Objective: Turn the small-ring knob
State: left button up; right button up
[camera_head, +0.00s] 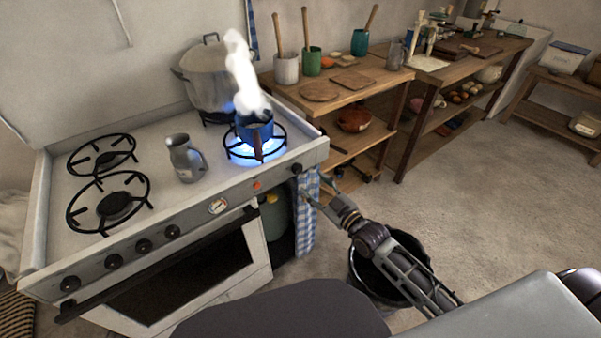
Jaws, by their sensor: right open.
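The white stove (150,195) has a front panel with several dark knobs at its left part, one of them a knob (172,232). A lone dark knob (296,169) sits near the panel's right end. No label shows which one is the small-ring knob. My right gripper (315,187) is open and empty, just right of and slightly below the lone knob, apparently apart from it. A blue pot (254,131) stands on the right front burner, over a lit blue flame, with white steam rising. My left gripper is not in view.
A checked towel (306,220) hangs at the stove's right front, close to my gripper. A grey jug (185,160) stands mid-stovetop and a big lidded pot (208,80) behind. A dark bucket (360,285) is under my right arm. Wooden shelves (340,95) stand right.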

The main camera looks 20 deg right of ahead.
aim_at(300, 171)
jog(key=shift+b+x, duration=0.3)
jog(key=shift+x, duration=3.95)
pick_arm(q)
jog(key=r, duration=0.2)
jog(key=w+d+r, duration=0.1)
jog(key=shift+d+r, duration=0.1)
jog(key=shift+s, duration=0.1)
pick_arm(e)
jog(key=shift+c, duration=0.8)
jog(key=c, duration=0.9)
